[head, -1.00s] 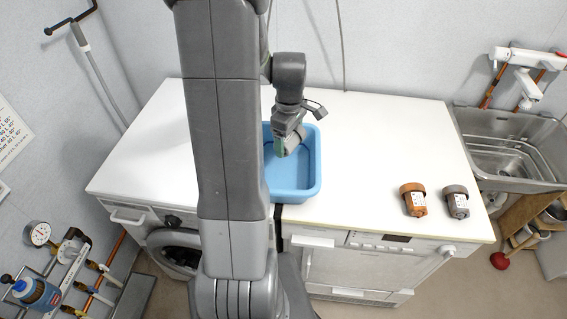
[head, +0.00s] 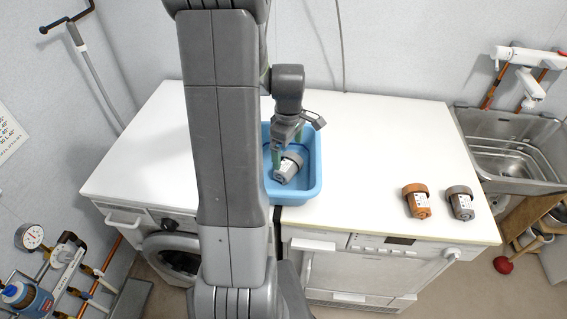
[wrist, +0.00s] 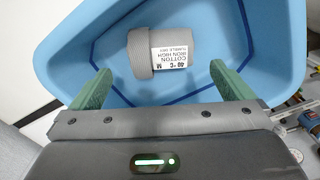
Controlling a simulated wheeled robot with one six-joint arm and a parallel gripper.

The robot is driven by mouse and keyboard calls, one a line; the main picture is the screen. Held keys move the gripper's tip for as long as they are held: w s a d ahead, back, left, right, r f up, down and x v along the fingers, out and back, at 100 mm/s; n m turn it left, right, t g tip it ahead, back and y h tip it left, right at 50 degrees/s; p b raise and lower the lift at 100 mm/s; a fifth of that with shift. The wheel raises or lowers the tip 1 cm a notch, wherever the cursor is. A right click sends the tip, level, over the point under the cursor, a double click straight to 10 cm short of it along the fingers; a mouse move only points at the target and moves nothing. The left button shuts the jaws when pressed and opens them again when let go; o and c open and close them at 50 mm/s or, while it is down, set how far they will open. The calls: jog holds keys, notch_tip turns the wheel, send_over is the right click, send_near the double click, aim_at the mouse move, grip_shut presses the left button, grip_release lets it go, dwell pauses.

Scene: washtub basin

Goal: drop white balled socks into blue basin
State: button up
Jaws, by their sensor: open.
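The balled socks (head: 288,168) are a pale grey-white roll with a darker grey ribbed cuff and a printed care label. They lie on their side on the floor of the blue basin (head: 309,189). In the wrist view the socks (wrist: 172,50) lie inside the basin (wrist: 70,42), beyond and between my green fingertips and apart from them. My gripper (head: 286,151) is over the basin, pointing down. In the wrist view my gripper (wrist: 158,75) is open and empty, fingers spread wide. My arm hides the basin's left part in the head view.
The basin stands on a white worktop (head: 385,140) above the machines. An orange roll (head: 417,201) and a grey roll (head: 461,204) stand near its front right edge. A metal sink (head: 512,150) is at the right. The worktop's middle right is clear.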

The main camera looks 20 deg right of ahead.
notch_tip(320, 180, up, 14)
jog(key=b, duration=0.1)
jog(key=shift+f, duration=0.15)
dwell(0.5)
notch_tip(320, 180, down, 14)
jog(key=shift+r+p, duration=0.15)
jog(key=shift+p, duration=0.4)
notch_tip(320, 180, up, 2)
jog(key=shift+w+r+p, duration=0.1)
jog(key=shift+r+p, duration=0.05)
jog(key=shift+p, duration=0.75)
jog(key=shift+r+p, duration=0.5)
jog(key=shift+r, duration=0.25)
